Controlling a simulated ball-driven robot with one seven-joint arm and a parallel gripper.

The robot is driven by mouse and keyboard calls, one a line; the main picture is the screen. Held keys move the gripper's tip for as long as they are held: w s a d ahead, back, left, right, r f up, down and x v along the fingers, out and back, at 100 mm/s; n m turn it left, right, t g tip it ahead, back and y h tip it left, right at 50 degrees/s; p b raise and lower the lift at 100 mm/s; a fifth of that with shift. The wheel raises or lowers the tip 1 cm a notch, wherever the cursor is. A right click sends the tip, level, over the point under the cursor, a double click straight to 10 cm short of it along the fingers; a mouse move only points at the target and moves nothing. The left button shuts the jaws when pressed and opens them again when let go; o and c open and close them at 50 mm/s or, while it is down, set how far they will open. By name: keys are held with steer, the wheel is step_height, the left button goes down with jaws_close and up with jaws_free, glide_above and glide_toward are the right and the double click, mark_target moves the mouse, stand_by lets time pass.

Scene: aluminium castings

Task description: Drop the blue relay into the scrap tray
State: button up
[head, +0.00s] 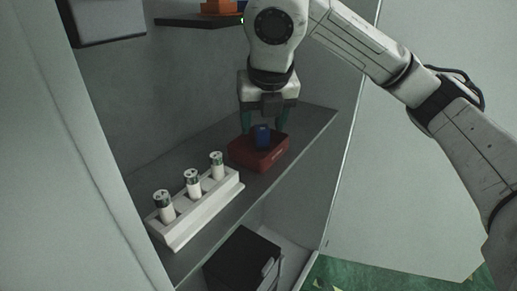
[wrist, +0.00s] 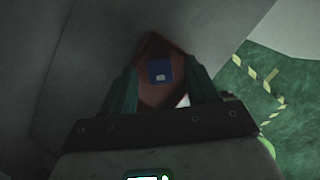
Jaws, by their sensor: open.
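The blue relay (head: 262,136) is a small block standing upright at the dark red tray (head: 252,160) on the shelf. In the wrist view the blue relay (wrist: 160,71) shows against the red tray (wrist: 150,47), between my two green fingers. My gripper (head: 264,123) points down over the tray, with a finger on each side of the relay. In the wrist view my gripper (wrist: 161,85) is open, with gaps between the relay and both fingers. The relay's underside is hidden, so I cannot tell exactly how it rests in the tray.
A white rack (head: 197,212) with three white cylinders stands at the front left of the shelf (head: 312,128). A black box (head: 243,262) sits below. An upper shelf (head: 190,21) holds an orange object (head: 217,7). The shelf is clear right of the tray.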

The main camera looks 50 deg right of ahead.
steer(key=p+v, duration=0.1)
steer(key=v, duration=0.9)
steer(key=shift+s+r, duration=0.2)
steer(key=shift+r, duration=0.15)
steer(key=shift+a, duration=0.1)
